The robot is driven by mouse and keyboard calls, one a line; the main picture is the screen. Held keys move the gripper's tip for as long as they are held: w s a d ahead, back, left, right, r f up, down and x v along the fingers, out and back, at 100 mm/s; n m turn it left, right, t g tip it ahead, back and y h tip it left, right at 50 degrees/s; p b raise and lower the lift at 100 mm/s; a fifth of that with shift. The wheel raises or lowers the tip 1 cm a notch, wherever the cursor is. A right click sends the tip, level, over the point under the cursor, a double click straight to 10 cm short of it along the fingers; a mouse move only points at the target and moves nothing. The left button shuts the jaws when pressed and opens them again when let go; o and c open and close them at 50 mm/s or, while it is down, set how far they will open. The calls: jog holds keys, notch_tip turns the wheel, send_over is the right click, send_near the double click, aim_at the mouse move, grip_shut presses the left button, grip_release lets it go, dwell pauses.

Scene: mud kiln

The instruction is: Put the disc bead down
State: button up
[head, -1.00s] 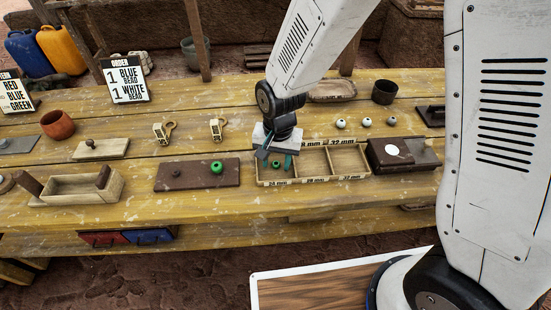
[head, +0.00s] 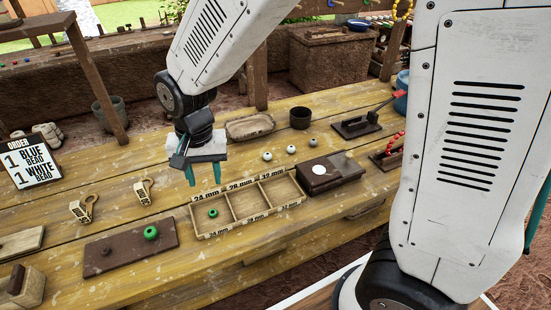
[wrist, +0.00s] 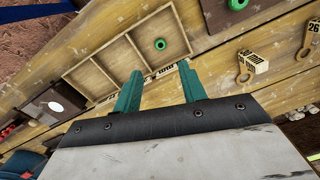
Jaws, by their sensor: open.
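A small green disc bead (head: 213,213) lies in the left compartment, marked 24 mm, of the wooden sorting tray (head: 240,230). It also shows in the wrist view (wrist: 160,44), clear of the fingers. My gripper (head: 204,176) is open and empty, with teal fingers pointing down, above and behind the tray's left end. The other two tray compartments look empty. A second, larger green bead (head: 151,232) sits on a dark board (head: 130,246) left of the tray.
A dark box (head: 335,180) with a white disc stands right of the tray. Several pale beads (head: 291,149) lie behind it. Two caliper-like tools (head: 83,207) and an order sign (head: 30,162) are to the left. An oval tray (head: 250,127) and dark cup (head: 300,117) stand behind.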

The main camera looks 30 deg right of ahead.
jog(key=s+d+r+n, duration=0.2)
jog(key=s+d+r, duration=0.6)
jog(key=d+r, duration=0.4)
jog(key=s+d+r+n+t, duration=0.1)
jog(key=s+d, duration=0.7)
jog(key=s, duration=0.3)
jog(key=shift+s+r, duration=0.2)
jog(key=shift+r, duration=0.2)
